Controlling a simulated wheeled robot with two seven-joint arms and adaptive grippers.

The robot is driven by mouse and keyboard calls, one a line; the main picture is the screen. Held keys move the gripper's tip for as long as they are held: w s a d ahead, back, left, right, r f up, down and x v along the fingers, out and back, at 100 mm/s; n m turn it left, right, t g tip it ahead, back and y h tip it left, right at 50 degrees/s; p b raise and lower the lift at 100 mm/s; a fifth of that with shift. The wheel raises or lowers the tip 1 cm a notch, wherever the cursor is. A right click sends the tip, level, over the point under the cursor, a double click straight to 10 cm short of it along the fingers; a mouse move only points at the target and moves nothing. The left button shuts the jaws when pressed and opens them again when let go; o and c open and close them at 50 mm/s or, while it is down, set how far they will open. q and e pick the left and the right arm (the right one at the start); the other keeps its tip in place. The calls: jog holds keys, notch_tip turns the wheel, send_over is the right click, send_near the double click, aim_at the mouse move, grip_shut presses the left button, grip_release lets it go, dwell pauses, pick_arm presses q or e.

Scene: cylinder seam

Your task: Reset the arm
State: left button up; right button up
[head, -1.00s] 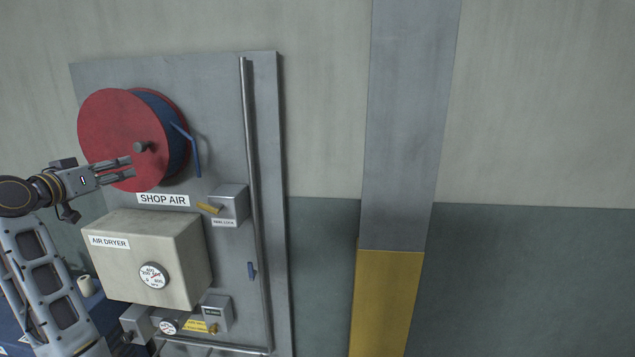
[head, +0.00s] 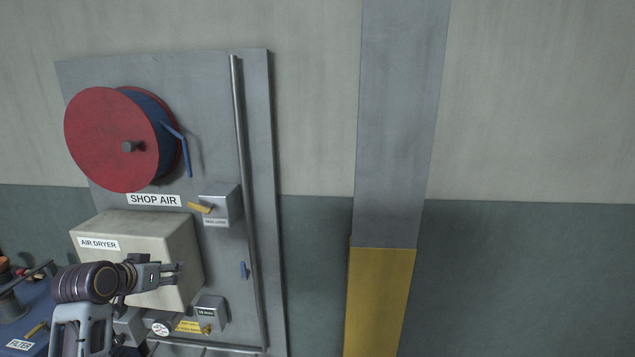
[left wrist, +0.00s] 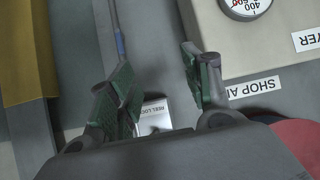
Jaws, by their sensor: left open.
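My left gripper (head: 178,274) is open and empty in the head view, in front of the beige air dryer box (head: 175,235) at the lower left. It covers the part of the box where the gauge sits. In the left wrist view its two green-padded fingers (left wrist: 160,92) stand apart with nothing between them. Beyond them is the wall panel with the reel lock box (left wrist: 153,115). The dryer (left wrist: 250,45) and its gauge (left wrist: 243,5) show at the upper right there. My right gripper is in neither view.
The red hose reel (head: 110,145) and a small lock box with a yellow lever (head: 217,203) are on the grey panel (head: 210,90). A thin vertical pipe (head: 243,170) runs along its right side. A blue surface (head: 30,310) lies at lower left. The wall to the right is clear.

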pick_arm(q)
jog(key=s+d+f+m+g, duration=0.1)
jog(key=s+d+f+g, duration=0.1)
jog(key=s+d+f, duration=0.35)
jog(key=s+d+f+g, duration=0.25)
jog(key=s+f, duration=0.45)
jog(key=f, duration=0.4)
jog(key=s+d+f+g, duration=0.1)
jog(key=s+d+f, duration=0.3)
jog(key=s, duration=0.4)
jog(key=s+d+f+g, duration=0.2)
jog(key=s+d+f, duration=0.2)
jog(key=s, duration=0.4)
notch_tip(320, 180, down, 33)
jog(key=s+g, duration=0.1)
jog(key=s, duration=0.1)
jog(key=s+a+f, duration=0.2)
jog(key=s+f, duration=0.8)
jog(key=s, duration=0.1)
jog(key=s+a+f+m+g, duration=0.1)
jog(key=s+f, duration=0.9)
jog(key=s, duration=0.1)
jog(key=shift+s+a+f+y+b, duration=0.3)
jog(key=shift+a+f+b, duration=0.05)
